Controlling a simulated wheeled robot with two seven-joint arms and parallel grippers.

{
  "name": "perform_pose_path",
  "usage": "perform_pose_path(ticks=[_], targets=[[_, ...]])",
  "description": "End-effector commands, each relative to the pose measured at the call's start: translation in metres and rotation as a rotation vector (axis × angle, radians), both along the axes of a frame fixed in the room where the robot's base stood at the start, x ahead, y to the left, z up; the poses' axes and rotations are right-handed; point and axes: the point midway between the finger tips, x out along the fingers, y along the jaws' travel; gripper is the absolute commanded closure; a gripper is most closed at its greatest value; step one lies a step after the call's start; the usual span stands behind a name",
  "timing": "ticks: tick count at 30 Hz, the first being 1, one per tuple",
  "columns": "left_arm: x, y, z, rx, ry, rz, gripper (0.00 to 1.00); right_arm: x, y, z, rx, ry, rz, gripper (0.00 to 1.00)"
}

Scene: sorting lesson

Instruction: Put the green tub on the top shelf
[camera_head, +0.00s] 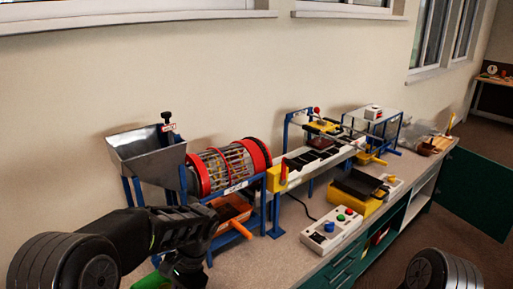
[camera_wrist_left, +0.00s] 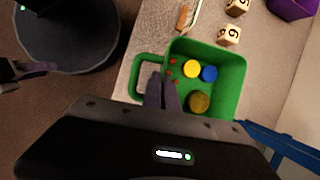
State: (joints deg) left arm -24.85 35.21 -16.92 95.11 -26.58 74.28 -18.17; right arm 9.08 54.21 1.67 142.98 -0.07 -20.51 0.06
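The green tub (camera_wrist_left: 238,75) shows in the left wrist view, upright on the bench top, with a loop handle (camera_wrist_left: 138,75) on its left side. A yellow disc, a blue disc, a brown round piece and small red bits lie in it. My left gripper (camera_wrist_left: 163,92) is over the handle side of the tub. Its dark fingers look close together, but their grip is unclear. In the head view only a green sliver of the tub (camera_head: 149,283) shows beside my left gripper (camera_head: 185,272). My right gripper is out of view. An open cabinet with a shelf (camera_head: 422,199) is at the right.
Wooden number blocks (camera_wrist_left: 229,35) and a purple container (camera_wrist_left: 294,8) lie beyond the tub. A blue metal frame (camera_wrist_left: 285,142) stands close to its right. A hopper (camera_head: 147,155), red-ringed drum (camera_head: 258,153) and control box (camera_head: 332,230) crowd the bench. The green cabinet door (camera_head: 478,190) stands open.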

Motion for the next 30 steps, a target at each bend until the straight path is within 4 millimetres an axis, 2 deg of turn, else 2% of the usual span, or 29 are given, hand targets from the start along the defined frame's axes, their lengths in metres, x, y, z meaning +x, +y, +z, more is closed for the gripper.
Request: perform_pose_path(ticks=[3, 6, 22, 25, 30], targets=[[0.001, -0.001, 0.001, 0.003, -0.001, 0.163, 1.00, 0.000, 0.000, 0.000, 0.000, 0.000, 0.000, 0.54], [0.001, -0.002, 0.001, 0.003, -0.001, 0.220, 1.00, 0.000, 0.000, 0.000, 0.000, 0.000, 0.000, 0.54], [0.001, -0.002, 0.004, 0.002, -0.001, 0.219, 1.00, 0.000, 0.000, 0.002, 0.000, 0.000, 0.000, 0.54], [0.001, -0.002, 0.014, 0.001, -0.002, 0.219, 1.00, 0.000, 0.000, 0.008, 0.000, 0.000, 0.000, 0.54], [0.002, -0.002, 0.043, 0.002, -0.003, 0.219, 1.00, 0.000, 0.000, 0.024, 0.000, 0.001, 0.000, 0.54]])
